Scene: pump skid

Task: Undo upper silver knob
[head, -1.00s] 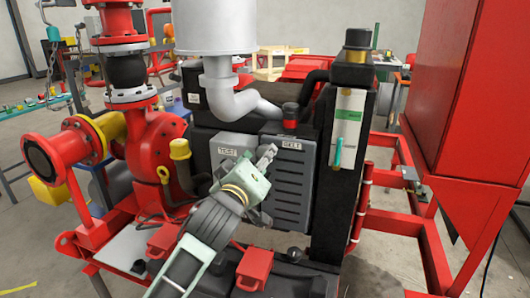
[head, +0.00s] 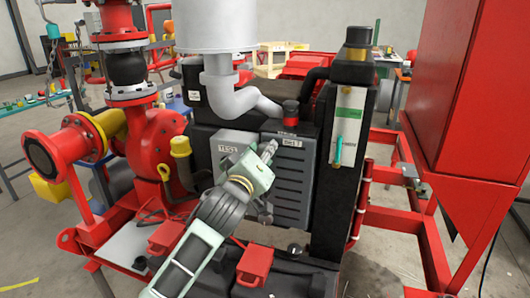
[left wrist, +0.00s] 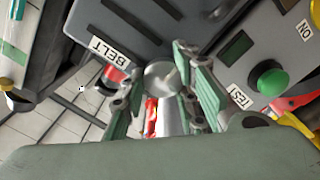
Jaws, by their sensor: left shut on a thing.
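The upper silver knob (left wrist: 160,77) shows in the left wrist view as a round metal cap beside the grey belt cover (left wrist: 150,30). My left gripper (left wrist: 153,84) has its green fingers on both sides of the knob and is shut on it. In the head view my left gripper (head: 268,151) reaches the upper left edge of the belt cover (head: 291,185), where its fingers hide the knob. My right gripper is in neither view.
A grey test box (head: 228,150) sits just left of the gripper; its green button (left wrist: 268,78) shows in the left wrist view. A black column (head: 335,205) rises to the right.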

